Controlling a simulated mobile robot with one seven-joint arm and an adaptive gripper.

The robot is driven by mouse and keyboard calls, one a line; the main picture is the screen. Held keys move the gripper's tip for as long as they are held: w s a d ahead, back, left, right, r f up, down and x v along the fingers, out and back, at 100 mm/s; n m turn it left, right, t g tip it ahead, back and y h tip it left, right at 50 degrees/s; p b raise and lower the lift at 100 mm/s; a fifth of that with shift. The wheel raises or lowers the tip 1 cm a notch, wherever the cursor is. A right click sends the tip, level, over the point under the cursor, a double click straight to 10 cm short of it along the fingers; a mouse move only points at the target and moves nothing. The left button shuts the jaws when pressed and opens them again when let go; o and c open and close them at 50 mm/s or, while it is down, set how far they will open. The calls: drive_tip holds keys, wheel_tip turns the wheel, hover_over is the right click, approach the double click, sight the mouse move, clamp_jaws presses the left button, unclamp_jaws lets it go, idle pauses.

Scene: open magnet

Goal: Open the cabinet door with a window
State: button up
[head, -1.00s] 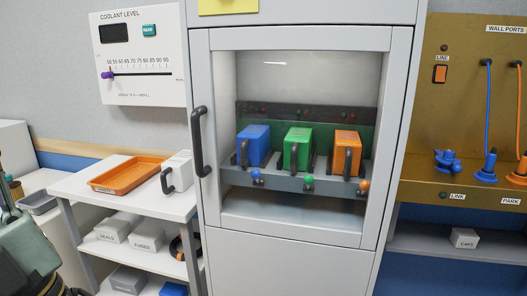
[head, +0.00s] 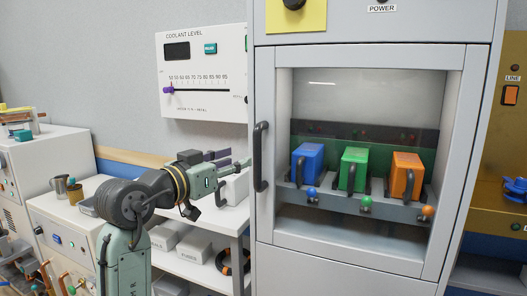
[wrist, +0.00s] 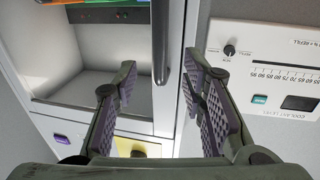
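The grey cabinet door with a window (head: 265,222) is closed in the head view. Its dark vertical handle (head: 261,157) is on the door's left side. My gripper (head: 237,160) is just left of the handle, fingers pointing right toward it. In the wrist view my gripper (wrist: 158,75) is open and empty, its purple-padded fingers spread wide. Part of the door frame is hidden behind the left finger in the wrist view.
Behind the window are blue (head: 308,163), green (head: 354,168) and orange (head: 405,176) blocks. The coolant panel (head: 203,72) hangs on the wall left of the cabinet. A white shelf (head: 205,262) with boxes stands below my arm.

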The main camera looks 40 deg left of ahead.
sight(255, 153)
drive_tip(key=w+p, duration=0.2)
drive_tip(key=w, duration=0.7)
drive_tip(key=shift+w+a+p, duration=0.15)
drive_tip(key=shift+w+p, duration=0.05)
drive_tip(key=shift+p, duration=0.1)
drive_tip(key=shift+c, duration=0.2)
clamp_jaws()
